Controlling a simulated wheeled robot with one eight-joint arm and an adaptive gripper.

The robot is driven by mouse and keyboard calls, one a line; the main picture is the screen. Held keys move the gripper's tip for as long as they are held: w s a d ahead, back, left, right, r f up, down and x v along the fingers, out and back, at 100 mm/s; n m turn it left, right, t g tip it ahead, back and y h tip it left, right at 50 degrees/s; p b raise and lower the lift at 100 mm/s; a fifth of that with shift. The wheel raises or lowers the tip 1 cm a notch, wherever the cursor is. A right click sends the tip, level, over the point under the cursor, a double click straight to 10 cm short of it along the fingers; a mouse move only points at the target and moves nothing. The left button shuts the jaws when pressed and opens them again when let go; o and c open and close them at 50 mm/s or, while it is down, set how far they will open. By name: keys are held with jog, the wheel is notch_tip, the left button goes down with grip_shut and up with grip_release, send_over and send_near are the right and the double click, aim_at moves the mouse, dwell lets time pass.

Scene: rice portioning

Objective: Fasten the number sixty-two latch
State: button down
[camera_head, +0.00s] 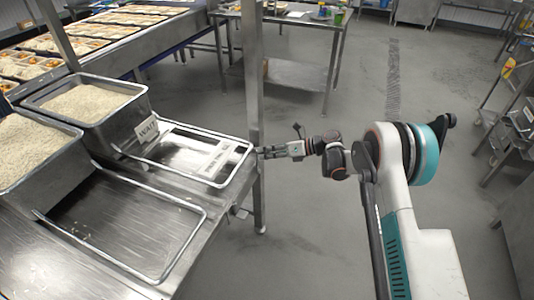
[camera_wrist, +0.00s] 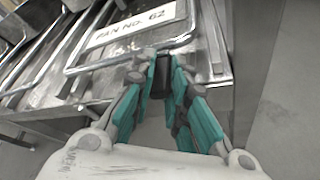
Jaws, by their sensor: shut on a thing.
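A white label reading "PAN NO. 62" (camera_wrist: 135,26) lies on a metal wire frame (camera_wrist: 95,66) at the table edge. The label also shows in the head view (camera_head: 217,160), too small to read there. My gripper (camera_head: 262,152) reaches in from the right to the frame's right end. In the wrist view my gripper (camera_wrist: 168,72) is shut on a small dark piece (camera_wrist: 165,76) beside the frame, just below the label. It appears to be the number sixty-two latch. The fingers hide part of it, and I cannot tell whether it is fastened.
A deep pan of rice (camera_head: 85,105) stands behind the frame, with a "WAIT" card (camera_head: 147,130) at its near corner. Another rice pan (camera_head: 25,155) and an empty wire frame (camera_head: 130,275) are at left. A steel post (camera_head: 254,70) rises close to my gripper.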

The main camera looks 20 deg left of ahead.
jog(key=shift+a, duration=0.25)
jog(key=c, duration=1.6)
grip_release()
jog(key=shift+c, duration=0.2)
jog(key=shift+o, duration=0.4)
jog(key=shift+a, duration=0.15)
jog(key=v, duration=1.2)
